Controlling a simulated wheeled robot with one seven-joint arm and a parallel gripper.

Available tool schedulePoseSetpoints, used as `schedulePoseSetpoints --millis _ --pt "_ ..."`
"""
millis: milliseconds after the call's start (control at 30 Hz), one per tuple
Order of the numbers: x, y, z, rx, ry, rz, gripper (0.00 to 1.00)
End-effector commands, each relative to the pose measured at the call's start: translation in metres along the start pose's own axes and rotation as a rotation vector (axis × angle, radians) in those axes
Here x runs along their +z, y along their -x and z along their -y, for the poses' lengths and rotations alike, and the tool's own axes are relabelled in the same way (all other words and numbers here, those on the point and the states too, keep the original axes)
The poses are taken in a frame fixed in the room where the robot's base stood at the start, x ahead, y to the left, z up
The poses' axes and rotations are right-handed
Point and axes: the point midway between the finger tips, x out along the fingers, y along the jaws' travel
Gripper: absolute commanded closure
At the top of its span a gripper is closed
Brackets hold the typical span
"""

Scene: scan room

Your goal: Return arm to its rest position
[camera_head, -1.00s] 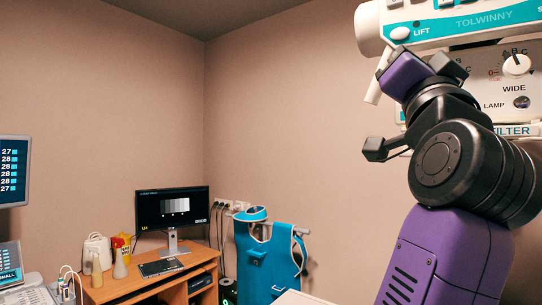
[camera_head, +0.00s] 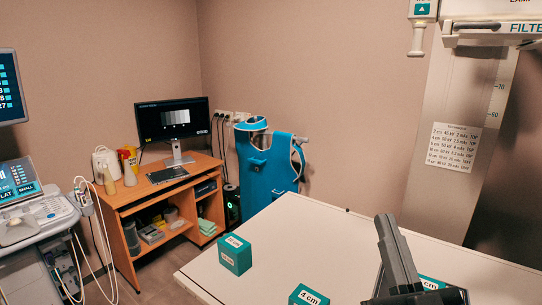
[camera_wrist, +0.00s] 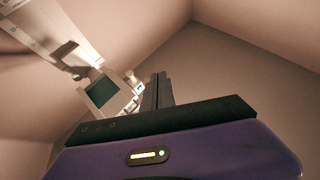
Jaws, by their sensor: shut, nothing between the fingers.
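My gripper (camera_head: 385,222) shows at the lower right of the head view, its dark fingers together and pointing up, with nothing between them. The rest of my arm lies below the picture edge. In the wrist view my gripper (camera_wrist: 158,78) also shows its fingers side by side, above the purple wrist housing. The fingers point toward the upper walls and the overhead equipment, and touch nothing that I can see.
A pale table (camera_head: 290,235) fills the lower right. A teal block (camera_head: 235,256) and a "4 cm" block (camera_head: 308,296) stand on it; another teal block (camera_head: 431,283) is partly hidden by my gripper. A desk with a monitor (camera_head: 174,119) and a blue apron stand (camera_head: 268,165) are behind.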

Motion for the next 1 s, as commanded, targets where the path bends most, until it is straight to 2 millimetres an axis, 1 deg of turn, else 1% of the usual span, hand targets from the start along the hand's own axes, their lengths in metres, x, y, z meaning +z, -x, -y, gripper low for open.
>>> schedulePoseSetpoints --millis 33,67,100,167,200,267,300,367,400,567,600,667,700,767,800,867,900,1000 --pt "0.012 0.023 0.000 -0.010 0.009 0.033 1.00" --pt "0.016 0.034 0.000 -0.014 0.013 0.047 1.00" --pt "0.022 0.050 0.000 -0.020 0.018 0.067 1.00" --pt "0.030 0.073 0.000 -0.028 0.022 0.098 1.00" --pt "0.034 0.089 0.000 -0.033 0.025 0.119 1.00" --pt "0.040 0.112 -0.001 -0.038 0.027 0.152 1.00" --pt "0.043 0.128 -0.001 -0.041 0.027 0.177 1.00" --pt "0.047 0.151 -0.002 -0.043 0.027 0.212 1.00" --pt "0.050 0.167 -0.002 -0.044 0.026 0.238 1.00" --pt "0.055 0.228 -0.003 -0.040 0.017 0.351 1.00" --pt "0.056 0.243 -0.003 -0.038 0.013 0.383 1.00" --pt "0.056 0.266 -0.004 -0.031 0.007 0.431 1.00" --pt "0.056 0.281 -0.004 -0.026 0.003 0.467 1.00" --pt "0.056 0.305 -0.004 -0.018 -0.004 0.524 1.00" --pt "0.056 0.320 -0.004 -0.011 -0.009 0.564 1.00" --pt "0.055 0.343 -0.004 -0.001 -0.015 0.626 1.00" --pt "0.054 0.358 -0.004 0.007 -0.019 0.665 1.00" --pt "0.052 0.390 -0.003 0.025 -0.027 0.753 1.00"
